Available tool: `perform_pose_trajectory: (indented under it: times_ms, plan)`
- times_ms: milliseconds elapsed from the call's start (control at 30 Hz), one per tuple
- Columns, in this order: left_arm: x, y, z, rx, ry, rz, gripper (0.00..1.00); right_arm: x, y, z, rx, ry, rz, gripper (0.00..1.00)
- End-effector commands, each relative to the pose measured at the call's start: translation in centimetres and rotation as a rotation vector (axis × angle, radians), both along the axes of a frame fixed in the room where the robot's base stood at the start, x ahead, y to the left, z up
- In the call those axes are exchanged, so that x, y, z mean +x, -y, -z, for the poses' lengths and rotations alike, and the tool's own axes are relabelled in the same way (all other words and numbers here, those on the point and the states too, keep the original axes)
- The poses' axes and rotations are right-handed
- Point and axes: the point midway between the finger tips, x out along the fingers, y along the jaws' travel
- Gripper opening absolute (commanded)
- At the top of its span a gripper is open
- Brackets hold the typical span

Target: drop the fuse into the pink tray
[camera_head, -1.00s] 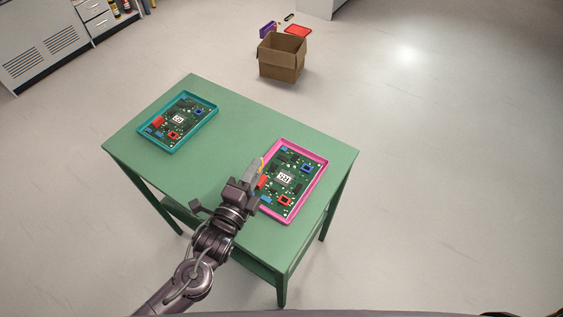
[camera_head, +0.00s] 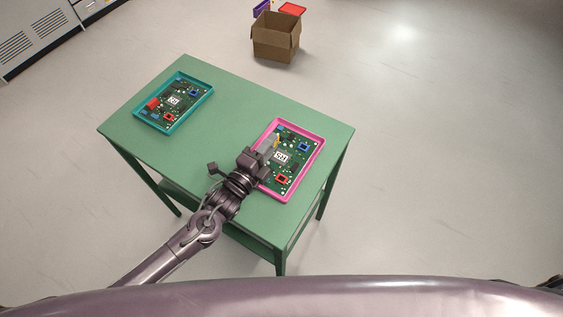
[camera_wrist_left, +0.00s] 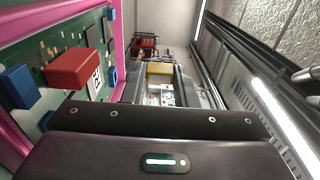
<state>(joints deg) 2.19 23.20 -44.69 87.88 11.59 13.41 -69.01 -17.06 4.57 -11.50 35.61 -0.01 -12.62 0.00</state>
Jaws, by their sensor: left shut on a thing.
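My left gripper (camera_head: 271,146) reaches in over the left edge of the pink tray (camera_head: 313,160). It is shut on a small yellow thing, which I take to be the fuse (camera_head: 276,138). The fuse also shows between the two grey fingers in the left wrist view (camera_wrist_left: 159,69). The pink tray lies on the green table and holds a green circuit board with red and blue parts. Its pink wall shows at the left of the wrist view (camera_wrist_left: 122,30). The gripper hides part of the tray's left side. My right gripper is not in view.
A teal tray (camera_head: 208,96) with a similar board lies at the table's back left. The green table (camera_head: 225,120) is bare between the trays. A cardboard box (camera_head: 275,42), a purple thing (camera_head: 261,9) and a red thing (camera_head: 292,9) are on the floor behind.

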Motion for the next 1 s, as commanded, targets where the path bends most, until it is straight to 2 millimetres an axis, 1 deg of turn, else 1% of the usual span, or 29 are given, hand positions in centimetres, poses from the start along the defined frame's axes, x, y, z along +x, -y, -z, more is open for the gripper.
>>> perform_pose_trajectory:
  times_ms: [33, 67, 333, 367, 500, 533, 833, 933, 1000]
  plan:
    - [0.0, 0.0, 0.6, -0.001, 0.001, 0.000, 0.00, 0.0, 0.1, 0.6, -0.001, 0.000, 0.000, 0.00]
    - [0.0, 0.0, 0.7, -0.001, 0.001, 0.000, 0.00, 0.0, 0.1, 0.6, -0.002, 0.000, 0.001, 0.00]
    - [0.0, 0.0, 0.6, 0.000, 0.000, -0.001, 0.00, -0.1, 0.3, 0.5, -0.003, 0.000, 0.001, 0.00]
    - [0.0, 0.0, 0.6, 0.000, 0.000, -0.001, 0.30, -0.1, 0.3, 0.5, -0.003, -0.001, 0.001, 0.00]
    - [0.0, 0.0, 0.6, 0.000, 0.000, -0.001, 0.48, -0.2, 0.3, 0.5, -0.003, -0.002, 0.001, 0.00]
    - [0.0, 0.0, 0.6, 0.000, 0.000, -0.001, 0.51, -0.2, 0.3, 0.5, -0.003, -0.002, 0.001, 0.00]
    - [-0.2, -0.1, 0.7, 0.001, 0.000, -0.001, 0.51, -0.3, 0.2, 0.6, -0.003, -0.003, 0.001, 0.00]
    - [-0.9, -0.7, 0.9, 0.002, -0.002, -0.001, 0.51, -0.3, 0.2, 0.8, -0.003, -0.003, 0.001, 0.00]
    - [-1.9, -1.3, 0.9, 0.003, -0.003, 0.000, 0.51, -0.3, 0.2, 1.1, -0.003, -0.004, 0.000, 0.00]
